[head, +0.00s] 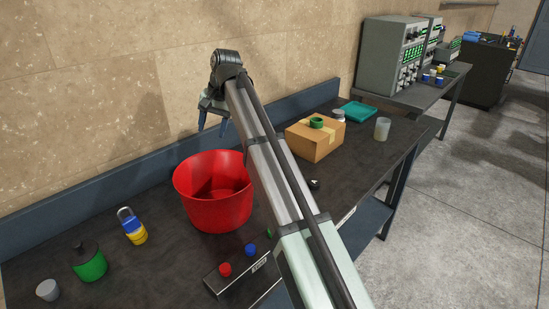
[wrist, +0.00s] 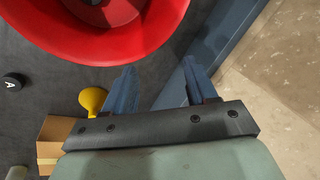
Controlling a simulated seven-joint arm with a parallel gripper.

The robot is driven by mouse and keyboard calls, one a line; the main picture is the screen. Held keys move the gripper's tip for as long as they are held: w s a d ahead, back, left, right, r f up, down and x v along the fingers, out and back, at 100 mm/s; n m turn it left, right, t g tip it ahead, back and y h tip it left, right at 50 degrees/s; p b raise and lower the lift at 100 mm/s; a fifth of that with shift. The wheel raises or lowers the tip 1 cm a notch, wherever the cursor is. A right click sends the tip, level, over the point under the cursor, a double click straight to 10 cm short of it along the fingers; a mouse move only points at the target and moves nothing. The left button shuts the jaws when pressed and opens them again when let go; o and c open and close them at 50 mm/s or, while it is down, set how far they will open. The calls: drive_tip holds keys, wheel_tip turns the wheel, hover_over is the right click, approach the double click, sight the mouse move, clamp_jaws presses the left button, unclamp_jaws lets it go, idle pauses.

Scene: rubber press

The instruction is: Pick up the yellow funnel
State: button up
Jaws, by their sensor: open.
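The yellow funnel (wrist: 91,99) shows in the wrist view, on the dark bench between the red bucket (wrist: 100,50) and the cardboard box (wrist: 58,138). Its lower part is partly covered by my gripper's body. In the head view I cannot see the funnel; my arm crosses that part of the bench. My gripper (wrist: 159,76) is open and empty, its blue fingers apart, with the funnel to the left of them in the wrist view. In the head view my gripper (head: 212,122) hangs above the back of the bench, behind the red bucket (head: 213,205).
The cardboard box (head: 315,140) carries a green ring (head: 317,122). A translucent cup (head: 382,129) and teal tray (head: 358,111) stand beyond. A padlock (head: 130,223), green bottle (head: 89,262) and button panel (head: 240,275) are left and front. A wall (head: 100,80) runs behind.

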drive_tip(key=w+d+m+t+y, duration=0.1)
drive_tip(key=w+d+m, duration=0.4)
drive_tip(key=d+m, duration=0.75)
drive_tip(key=w+d+m+t+y, duration=0.15)
drive_tip(key=w+d+m, duration=0.45)
drive_tip(key=d+m, duration=0.65)
drive_tip(key=shift+n+h, duration=0.25)
drive_tip(key=shift+n, duration=0.25)
drive_tip(key=x, duration=0.4)
drive_tip(key=d+f+x, duration=0.1)
drive_tip(key=x, duration=0.3)
drive_tip(key=s+d+x, duration=0.1)
drive_tip(key=x, duration=0.4)
drive_tip(key=shift+f, duration=0.15)
drive_tip(key=shift+w+x, duration=0.15)
drive_tip(key=shift+x, duration=1.2)
drive_tip(key=shift+w+x, duration=0.2)
drive_tip(key=shift+x, duration=1.1)
clamp_jaws()
drive_tip(key=shift+d, duration=0.1)
